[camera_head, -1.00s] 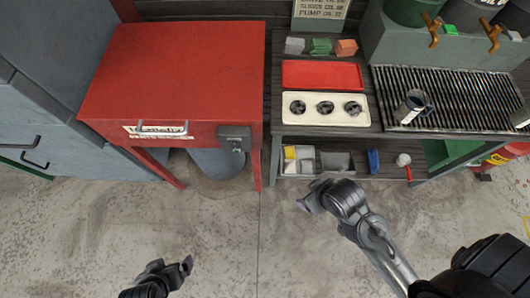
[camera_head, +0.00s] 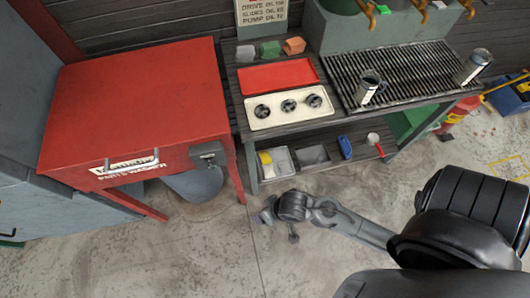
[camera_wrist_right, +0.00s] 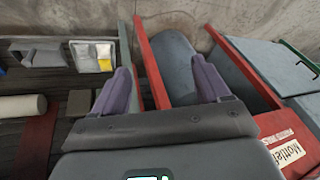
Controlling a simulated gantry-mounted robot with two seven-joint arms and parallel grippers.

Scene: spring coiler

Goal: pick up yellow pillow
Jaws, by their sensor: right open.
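A small yellow item (camera_head: 265,158), likely the yellow pillow, lies in a pale bin (camera_head: 285,166) on the lower shelf of the workbench. In the right wrist view the yellow item (camera_wrist_right: 105,65) shows at the end of the bin, left of the fingers. My right gripper (camera_head: 266,211) is in front of the shelf, over the floor, apart from the bin. In the wrist view the right gripper (camera_wrist_right: 163,82) has its two fingers spread wide with nothing between them. My left gripper is out of view.
A red parts washer (camera_head: 135,100) stands left, its leg (camera_head: 239,180) close to the bin. A grey bin (camera_head: 315,157), a blue item (camera_head: 344,146) and a white-and-red item (camera_head: 375,142) share the shelf. The bench top (camera_head: 290,122) overhangs it. The floor in front is clear.

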